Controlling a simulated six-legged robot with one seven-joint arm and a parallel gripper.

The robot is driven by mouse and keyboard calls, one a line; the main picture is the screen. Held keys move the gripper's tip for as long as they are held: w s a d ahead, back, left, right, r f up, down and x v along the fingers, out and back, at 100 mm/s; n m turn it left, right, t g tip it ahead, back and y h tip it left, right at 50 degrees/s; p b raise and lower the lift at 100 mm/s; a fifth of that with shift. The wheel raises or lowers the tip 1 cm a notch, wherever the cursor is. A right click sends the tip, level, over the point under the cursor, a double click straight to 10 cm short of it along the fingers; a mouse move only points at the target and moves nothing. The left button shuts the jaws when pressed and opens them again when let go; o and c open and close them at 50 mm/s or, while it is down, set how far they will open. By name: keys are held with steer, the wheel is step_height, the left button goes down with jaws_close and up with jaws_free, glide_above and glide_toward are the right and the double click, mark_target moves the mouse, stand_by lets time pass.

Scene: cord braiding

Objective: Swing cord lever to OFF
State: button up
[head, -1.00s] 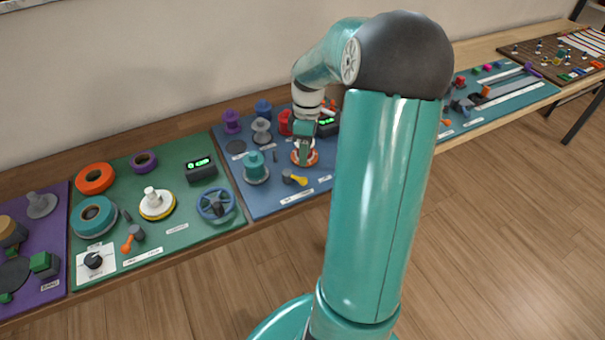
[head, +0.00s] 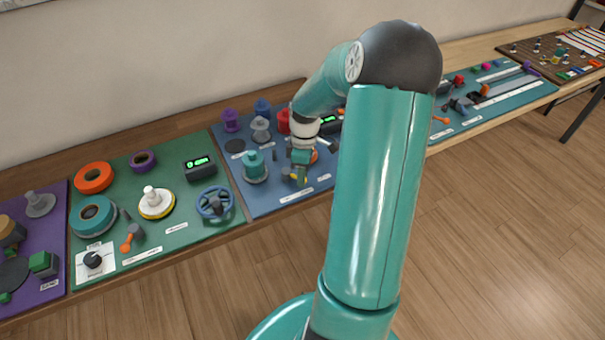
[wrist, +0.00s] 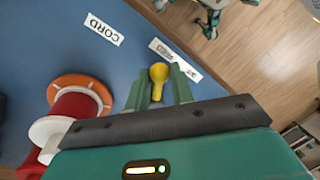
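The cord lever (wrist: 159,73) is yellow with a rounded knob. In the wrist view it shows between the two fingers of my gripper (wrist: 159,86), with a finger on each side. The fingers are apart, and I see no clear contact with the lever. In the head view my gripper (head: 300,180) points down at the front of the blue board (head: 262,203) and hides most of the lever. A white CORD label (wrist: 103,29) lies on the board. Another label beside the lever is partly covered by a finger.
An orange-and-white disc (wrist: 80,90) and a red spool (wrist: 70,110) stand left of my gripper in the wrist view. In the head view a teal spool (head: 254,167) stands close on the left. The green board (head: 165,238) with a blue handwheel (head: 214,203) lies further left.

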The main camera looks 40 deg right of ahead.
steer(key=shift+c, duration=0.9)
steer(key=shift+a, duration=0.1)
steer(key=m, duration=0.1)
steer(key=a+m, duration=0.1)
steer(key=m, duration=0.1)
steer(key=shift+s+a+m+t, duration=0.15)
steer(key=shift+a+m+t, duration=0.15)
steer(key=shift+t, duration=0.1)
steer(key=a+m, duration=0.1)
steer(key=m, duration=0.1)
steer(key=shift+a+m, duration=0.1)
steer(key=shift+m, duration=0.3)
steer(key=m, duration=0.1)
steer(key=a+m+t, duration=0.1)
steer(key=shift+w+a+m, duration=0.1)
steer(key=shift+w+m, duration=0.2)
steer(key=shift+w+a+m+t, duration=0.15)
steer(key=shift+w+a+m, duration=0.15)
steer(key=shift+m, duration=0.6)
steer(key=shift+w+a+m+t, duration=0.2)
steer(key=shift+a+m, duration=0.1)
steer(key=shift+m, duration=0.6)
